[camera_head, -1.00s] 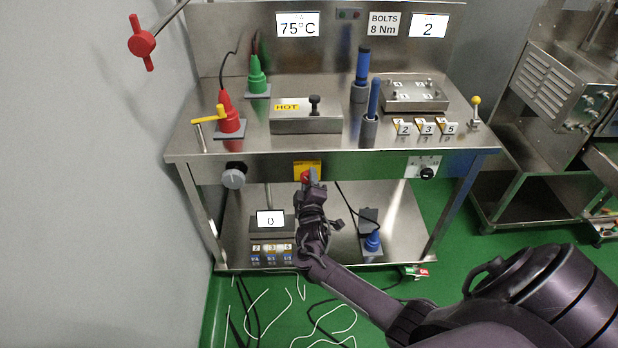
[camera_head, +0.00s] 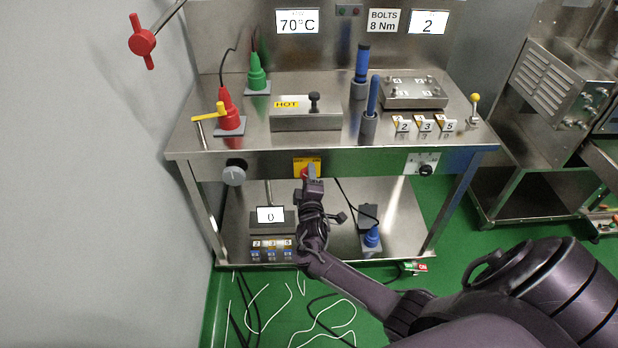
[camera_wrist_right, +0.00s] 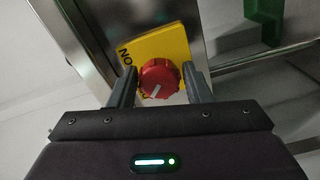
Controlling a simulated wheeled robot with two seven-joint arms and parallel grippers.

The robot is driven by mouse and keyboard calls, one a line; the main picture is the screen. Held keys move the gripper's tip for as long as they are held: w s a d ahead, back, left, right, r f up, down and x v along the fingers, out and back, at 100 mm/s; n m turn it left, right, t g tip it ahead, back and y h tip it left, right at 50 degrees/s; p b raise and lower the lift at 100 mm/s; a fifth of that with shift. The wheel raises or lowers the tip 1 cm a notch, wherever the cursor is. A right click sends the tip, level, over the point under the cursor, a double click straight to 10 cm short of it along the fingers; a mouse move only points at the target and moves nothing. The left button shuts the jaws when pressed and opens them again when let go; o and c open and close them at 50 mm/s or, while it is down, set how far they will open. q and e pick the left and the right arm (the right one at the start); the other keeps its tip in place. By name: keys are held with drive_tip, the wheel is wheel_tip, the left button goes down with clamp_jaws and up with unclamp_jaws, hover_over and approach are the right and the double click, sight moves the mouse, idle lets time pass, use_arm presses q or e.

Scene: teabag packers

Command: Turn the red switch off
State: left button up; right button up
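The red switch (camera_wrist_right: 159,78) is a round ribbed knob with a white mark, on a yellow plate (camera_wrist_right: 158,45) with black lettering. In the head view the red switch (camera_head: 304,173) shows only in part, under the table's front edge. My right gripper (camera_wrist_right: 160,80) has one finger on each side of the knob, with narrow gaps seeming to show between fingers and knob. In the head view my right gripper (camera_head: 312,174) hides part of the switch and plate. The knob's white mark is slanted in the wrist view. My left gripper is not in view.
A grey dial (camera_head: 234,173) sits left of the switch and a black knob (camera_head: 426,170) right of it. The steel table (camera_head: 240,143) holds a HOT block (camera_head: 300,122), red and green cones and blue tools. A display reads 70°C (camera_head: 297,20).

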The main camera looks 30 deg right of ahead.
drive_tip(key=shift+o, duration=1.3)
drive_tip(key=v, duration=0.8)
drive_tip(key=shift+p, duration=0.4)
drive_tip(key=shift+w, duration=0.1)
